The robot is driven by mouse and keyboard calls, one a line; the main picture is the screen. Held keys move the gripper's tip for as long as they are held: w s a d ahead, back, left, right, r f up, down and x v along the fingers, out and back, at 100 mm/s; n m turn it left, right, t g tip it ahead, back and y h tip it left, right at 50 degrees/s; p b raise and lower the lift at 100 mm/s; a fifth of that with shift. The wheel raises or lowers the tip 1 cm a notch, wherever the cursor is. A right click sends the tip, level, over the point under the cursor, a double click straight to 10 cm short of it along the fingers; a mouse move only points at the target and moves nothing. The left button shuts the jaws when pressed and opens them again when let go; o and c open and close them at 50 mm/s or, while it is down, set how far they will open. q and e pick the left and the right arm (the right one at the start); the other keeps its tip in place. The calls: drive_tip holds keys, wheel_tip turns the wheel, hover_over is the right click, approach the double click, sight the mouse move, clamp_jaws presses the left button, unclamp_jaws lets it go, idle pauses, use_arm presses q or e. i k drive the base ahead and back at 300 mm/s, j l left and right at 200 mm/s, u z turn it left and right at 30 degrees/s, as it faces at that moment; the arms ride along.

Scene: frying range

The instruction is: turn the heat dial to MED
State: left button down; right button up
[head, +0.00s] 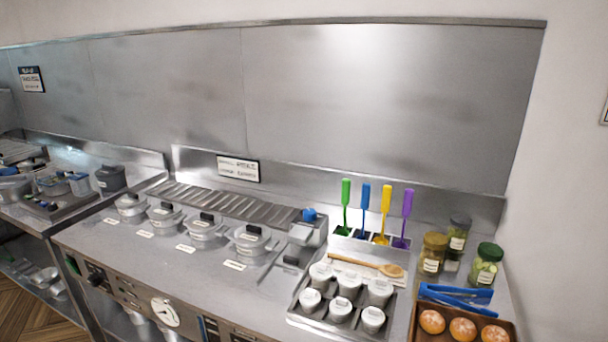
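The front panel (120,291) of the range runs along the lower left of the head view. A round white dial (165,312) with a dark pointer-like mark sits on it. A dark knob (96,276) sits further left on the same panel. The markings are too small to read, so I cannot tell which one is the heat dial or where MED lies. Neither of my grippers is in view.
Several lidded pots (204,229) stand on the counter behind the panel. A tray of white-lidded cups (340,312), colored spatulas (386,205), jars (433,252), blue tongs (455,298) and a brown tray (414,318) of round orange items fill the right. Space before the panel looks clear.

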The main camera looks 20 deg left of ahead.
sight(95, 280)
drive_tip(key=u, duration=2)
drive_tip(key=i+z, duration=0.1)
drive_tip(key=z, duration=0.7)
drive_tip(key=i+j+z, duration=0.3)
drive_tip(key=j+z, duration=0.25)
drive_tip(key=j, duration=0.2)
drive_tip(key=i+j+z, duration=0.15)
drive_tip(key=j+z, duration=0.15)
drive_tip(key=j, duration=0.15)
drive_tip(key=j+z, duration=0.25)
drive_tip(key=j, duration=0.15)
